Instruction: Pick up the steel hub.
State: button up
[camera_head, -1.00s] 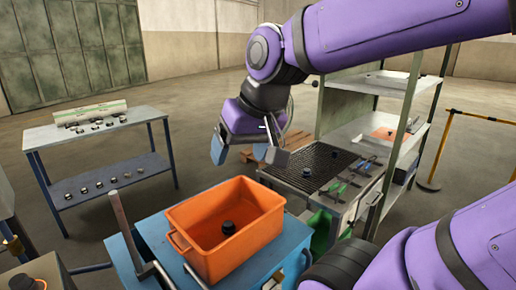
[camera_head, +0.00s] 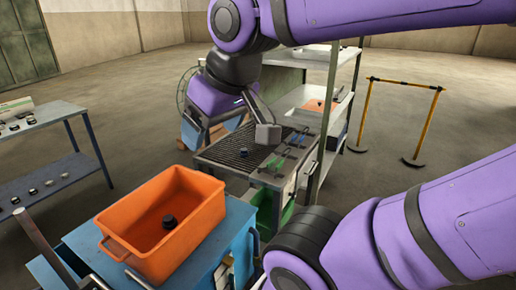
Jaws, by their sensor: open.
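A small dark round part (camera_head: 169,221), which looks like a hub, sits on the floor of the orange bin (camera_head: 196,214). Another small dark round part (camera_head: 243,152) lies on the dark slatted top of the grey bench (camera_head: 222,158). I cannot tell from the picture which of them is the steel hub. My gripper (camera_head: 231,135) is open and empty, with its fingers wide apart. It hangs above the slatted bench, apart from the bin. It hides part of the bench's back side.
The orange bin stands on a blue cart (camera_head: 225,235) with an upright metal handle. A blue-legged table (camera_head: 40,116) with several small parts is at the left. Shelving (camera_head: 325,130) stands right of the bench. A yellow barrier (camera_head: 405,82) is farther right, with open floor around it.

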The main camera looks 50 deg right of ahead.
aim_at(244, 153)
jog(key=l+z, duration=0.1)
jog(key=z, duration=0.7)
jog(key=j+z, duration=0.15)
jog(key=z, duration=0.3)
